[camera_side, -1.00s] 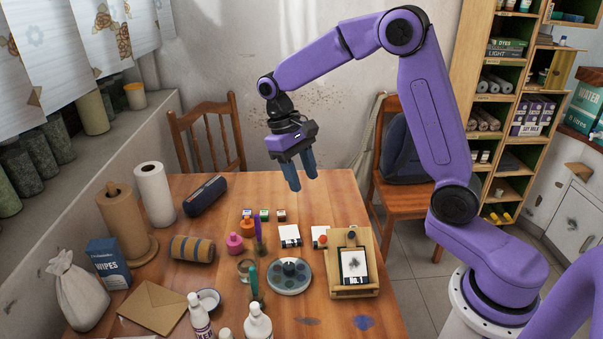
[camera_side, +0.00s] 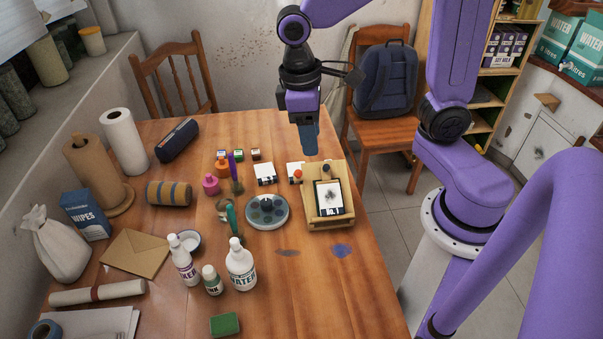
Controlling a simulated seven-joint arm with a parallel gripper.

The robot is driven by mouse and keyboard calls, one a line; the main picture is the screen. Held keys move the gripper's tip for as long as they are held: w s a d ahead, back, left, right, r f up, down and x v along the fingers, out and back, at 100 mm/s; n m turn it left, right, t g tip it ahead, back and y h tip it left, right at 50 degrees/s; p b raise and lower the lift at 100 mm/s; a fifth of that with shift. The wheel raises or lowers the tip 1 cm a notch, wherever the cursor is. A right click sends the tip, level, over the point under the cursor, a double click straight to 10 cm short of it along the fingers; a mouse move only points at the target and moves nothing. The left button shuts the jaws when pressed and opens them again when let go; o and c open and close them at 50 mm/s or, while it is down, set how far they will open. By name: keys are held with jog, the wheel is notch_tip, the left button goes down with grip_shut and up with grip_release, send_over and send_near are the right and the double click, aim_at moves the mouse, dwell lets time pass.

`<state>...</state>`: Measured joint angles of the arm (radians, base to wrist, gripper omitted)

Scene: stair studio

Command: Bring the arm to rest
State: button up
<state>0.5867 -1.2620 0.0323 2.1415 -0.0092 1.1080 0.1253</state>
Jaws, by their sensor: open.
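My gripper (camera_side: 311,140) hangs above the back right part of the wooden table (camera_side: 315,270), fingers pointing down. It is open and nothing shows between its fingers. Seen nearly edge-on, its blue fingers overlap each other in the picture. The fingertips appear just above and behind the wooden stand (camera_side: 343,217), which holds a card with a dark blot (camera_side: 329,198). I cannot tell the exact height above the table. My purple arm reaches in from the right and leaves the top of the picture.
A water bottle (camera_side: 241,265) and a paper towel roll (camera_side: 125,142) stand farther left. A chair with a backpack (camera_side: 386,82) is behind.

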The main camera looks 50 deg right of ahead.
jog(key=s+d+n, duration=0.1)
jog(key=s+n, duration=0.2)
jog(key=s, duration=0.4)
jog(key=s+d+f+n+t+y, duration=0.1)
jog(key=s+n, duration=0.2)
jog(key=s, duration=0.4)
jog(key=shift+d+f, duration=0.15)
jog(key=shift+d, duration=0.1)
dwell(1.9)
